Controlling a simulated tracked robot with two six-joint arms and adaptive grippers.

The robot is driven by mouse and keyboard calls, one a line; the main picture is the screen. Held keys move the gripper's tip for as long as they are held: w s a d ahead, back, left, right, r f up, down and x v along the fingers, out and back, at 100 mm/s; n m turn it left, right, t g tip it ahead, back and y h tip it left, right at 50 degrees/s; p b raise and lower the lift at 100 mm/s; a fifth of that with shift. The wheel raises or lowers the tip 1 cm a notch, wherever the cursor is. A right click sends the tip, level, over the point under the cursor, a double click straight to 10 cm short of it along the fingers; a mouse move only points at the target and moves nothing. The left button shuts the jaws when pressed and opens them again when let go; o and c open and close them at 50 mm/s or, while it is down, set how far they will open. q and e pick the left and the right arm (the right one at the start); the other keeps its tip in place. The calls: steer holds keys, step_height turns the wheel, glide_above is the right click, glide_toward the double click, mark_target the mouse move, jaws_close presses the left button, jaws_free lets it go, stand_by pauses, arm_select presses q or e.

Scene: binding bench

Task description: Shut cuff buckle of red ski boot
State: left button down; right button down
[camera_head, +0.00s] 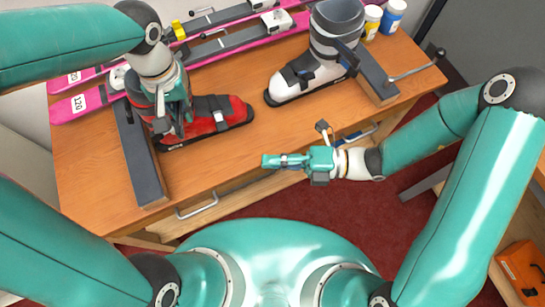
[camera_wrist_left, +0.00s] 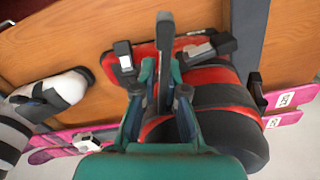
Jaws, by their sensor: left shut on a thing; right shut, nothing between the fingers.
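The red and black ski boot (camera_head: 236,106) stands at the left of the bench with its toe to the right; its red shell also shows in the left wrist view (camera_wrist_left: 208,76). My left gripper (camera_head: 172,127) is over the boot's cuff side and hides part of it. In the left wrist view the fingers (camera_wrist_left: 162,92) are shut on a dark grey buckle lever (camera_wrist_left: 165,38) that sticks out between them. Other dark buckle parts show beside it. My right gripper (camera_head: 268,161) is shut and empty in front of the bench edge, away from the boot.
A dark bar (camera_head: 143,165) lies on the bench left of the red boot. A white and grey boot (camera_head: 298,77) stands right of it by another dark block (camera_head: 378,78). Pink skis (camera_head: 77,104) lie behind. Jars (camera_head: 391,16) stand at back right. The bench front middle (camera_head: 225,160) is clear.

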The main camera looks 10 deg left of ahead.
arm_select(q)
steer(key=c, duration=1.2)
jaws_free()
steer(key=shift+o, duration=0.2)
